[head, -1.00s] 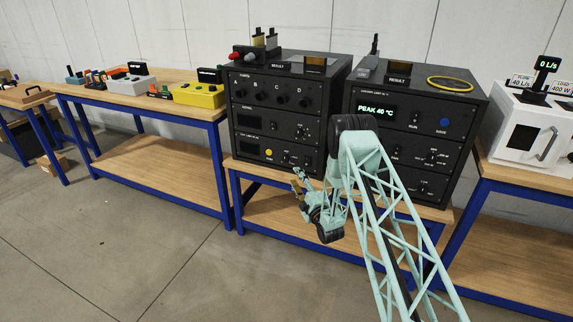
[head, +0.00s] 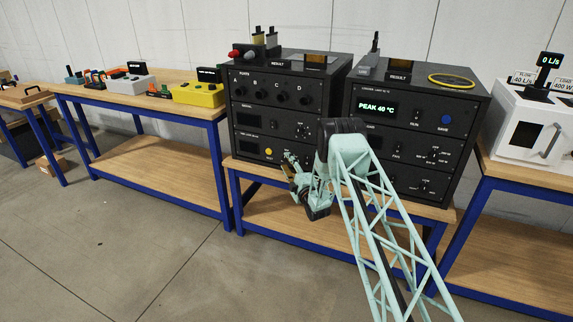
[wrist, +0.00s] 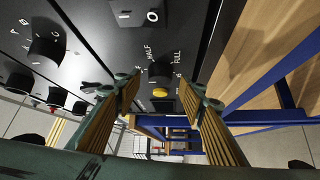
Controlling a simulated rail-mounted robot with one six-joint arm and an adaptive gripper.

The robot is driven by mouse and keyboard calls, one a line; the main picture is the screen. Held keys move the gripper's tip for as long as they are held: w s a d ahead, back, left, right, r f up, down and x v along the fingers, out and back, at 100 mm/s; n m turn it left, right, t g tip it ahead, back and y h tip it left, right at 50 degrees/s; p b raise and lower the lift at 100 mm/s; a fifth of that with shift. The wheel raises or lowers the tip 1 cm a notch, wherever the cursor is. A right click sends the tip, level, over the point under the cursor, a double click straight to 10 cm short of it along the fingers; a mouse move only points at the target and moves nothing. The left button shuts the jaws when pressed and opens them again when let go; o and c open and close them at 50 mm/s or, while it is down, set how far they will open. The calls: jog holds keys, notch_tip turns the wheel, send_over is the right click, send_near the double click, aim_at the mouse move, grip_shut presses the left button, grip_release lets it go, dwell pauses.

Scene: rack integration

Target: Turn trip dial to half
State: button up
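The trip dial (wrist: 160,71), a black knob with HALF and FULL printed beside it, is on the black panel in the wrist view. Its exact pointer setting is too small to tell. My gripper (wrist: 158,88) is open, its two ribbed fingers apart with the dial showing between their tips; nothing is held. I cannot tell if a finger touches the panel. In the head view my gripper (head: 290,160) is in front of the lowest unit of the left rack (head: 252,151) and hides the dial area.
A larger dial (wrist: 46,50) and an I/O switch (wrist: 138,15) are close by. The right rack (head: 415,155) reads PEAK 40 °C. A blue-framed bench (head: 240,190) is below.

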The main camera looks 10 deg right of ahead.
jog(key=shift+w+a+r, duration=0.1)
jog(key=shift+w+a, duration=0.05)
jog(key=shift+w, duration=0.4)
jog(key=c, duration=0.8)
jog(key=shift+c, duration=0.2)
jog(key=shift+m+t, duration=0.4)
jog(key=shift+m, duration=0.1)
jog(key=shift+f+m+t, duration=0.35)
jog(key=shift+m+t, duration=0.25)
jog(key=shift+m, duration=0.1)
jog(key=m+t+h, duration=0.1)
jog(key=m, duration=0.1)
jog(key=m+t+h, duration=0.1)
jog(key=m, duration=0.1)
jog(key=shift+a+f+t, duration=0.15)
jog(key=shift+f+t, duration=0.05)
jog(key=shift+t, duration=0.2)
jog(key=shift+w+a+f+m+t+h, duration=0.1)
jog(key=shift+m+t+h, duration=0.45)
jog(key=shift+m+h, duration=1.05)
jog(key=shift+w+a+m+t+h, duration=0.1)
jog(key=shift+m+t+h, duration=0.45)
jog(key=shift+m+h, duration=1)
jog(key=shift+w+a+m+g+h, duration=0.1)
jog(key=shift+m+g+h, duration=0.05)
jog(key=shift+m+h, duration=1.45)
jog(key=shift+w+m+g+h, duration=0.15)
jog(key=shift+m+h, duration=0.9)
jog(key=shift+m, duration=1)
